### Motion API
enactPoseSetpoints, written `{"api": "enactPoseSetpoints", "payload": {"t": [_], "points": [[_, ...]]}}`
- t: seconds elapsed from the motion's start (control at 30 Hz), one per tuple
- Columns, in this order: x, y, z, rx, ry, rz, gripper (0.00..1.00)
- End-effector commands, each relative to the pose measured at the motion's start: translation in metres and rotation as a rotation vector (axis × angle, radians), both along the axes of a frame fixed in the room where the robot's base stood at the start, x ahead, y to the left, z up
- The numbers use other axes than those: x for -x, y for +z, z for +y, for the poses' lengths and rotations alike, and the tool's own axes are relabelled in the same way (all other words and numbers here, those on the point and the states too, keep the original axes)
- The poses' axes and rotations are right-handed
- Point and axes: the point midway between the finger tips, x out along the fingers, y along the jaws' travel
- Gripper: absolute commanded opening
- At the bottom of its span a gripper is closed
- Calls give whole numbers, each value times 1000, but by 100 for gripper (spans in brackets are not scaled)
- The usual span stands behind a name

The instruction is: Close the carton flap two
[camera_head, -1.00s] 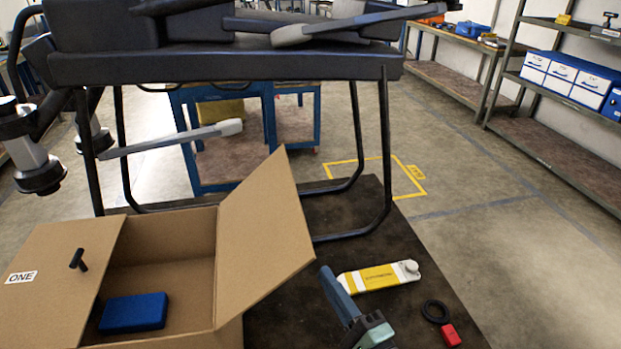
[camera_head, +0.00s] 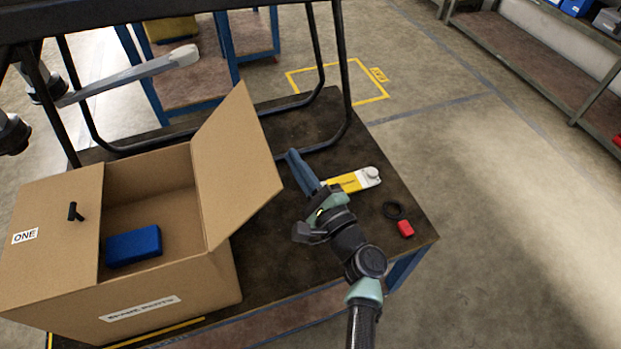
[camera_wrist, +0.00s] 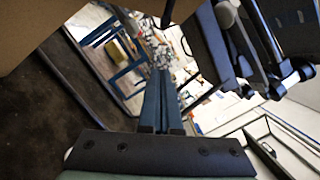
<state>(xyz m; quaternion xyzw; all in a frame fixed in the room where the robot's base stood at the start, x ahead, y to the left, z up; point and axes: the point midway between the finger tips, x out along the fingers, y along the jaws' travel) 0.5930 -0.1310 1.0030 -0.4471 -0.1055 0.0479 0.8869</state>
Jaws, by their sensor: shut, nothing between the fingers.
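The open carton (camera_head: 228,285) stands at the left of the table in the head view. Its right-hand flap (camera_head: 235,165), with no label visible on the side I see, stands raised and leans out to the right. The left flap (camera_head: 50,225), marked ONE, lies flat over the left part of the opening. My gripper (camera_head: 292,155) is shut and empty, its fingertips just right of the raised flap's outer edge. I cannot tell whether they touch it. In the wrist view the blue fingers (camera_wrist: 161,75) are together, with brown cardboard (camera_wrist: 35,20) at upper left.
A blue block (camera_head: 133,246) lies inside the carton, and a small black T-shaped piece (camera_head: 74,212) stands on flap ONE. A yellow-and-white item (camera_head: 360,180), a black ring (camera_head: 393,210) and a red piece (camera_head: 405,229) lie right of my gripper. A black frame (camera_head: 347,75) stands behind.

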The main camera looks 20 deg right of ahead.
Motion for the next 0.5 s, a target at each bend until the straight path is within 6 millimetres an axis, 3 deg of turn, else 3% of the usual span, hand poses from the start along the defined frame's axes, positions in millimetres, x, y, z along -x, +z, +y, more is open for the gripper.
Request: {"api": "enactPoseSetpoints", "payload": {"t": [0.03, 0.2, 0.5], "points": [[-11, 4, 2, 1, 2, -2, 0], [-8, 21, 24, 1, 2, 1, 0], [-8, 25, 34, 0, 1, 1, 0]]}}
